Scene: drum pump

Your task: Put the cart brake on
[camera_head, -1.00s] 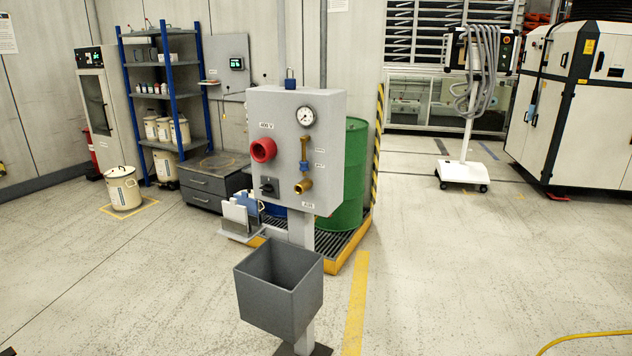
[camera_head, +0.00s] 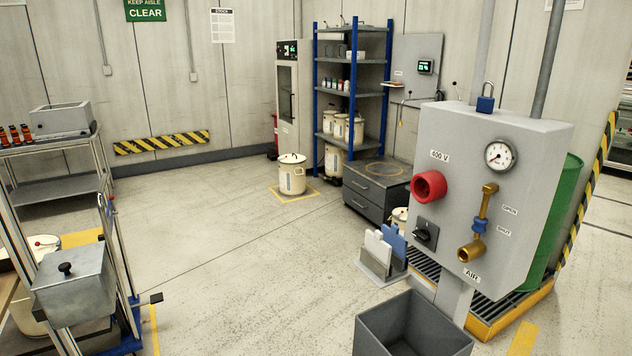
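A cart-like metal frame (camera_head: 128,285) with pale rails and blue parts stands at the lower left, cut off by the picture's edges. A grey metal box (camera_head: 75,287) with a black knob on its lid is at this frame. A small black piece (camera_head: 155,298) sticks out to the right from it; I cannot tell whether this is a brake part. No wheels or clearly recognisable brake show there. Neither of my grippers is in view.
A grey service panel (camera_head: 500,155) stands at right, with an open grey bin (camera_head: 385,325) below it. A yellow-edged drip tray (camera_head: 512,310) and green drum (camera_head: 565,215) are behind. A white bucket (camera_head: 292,178) stands further back. The middle floor is clear.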

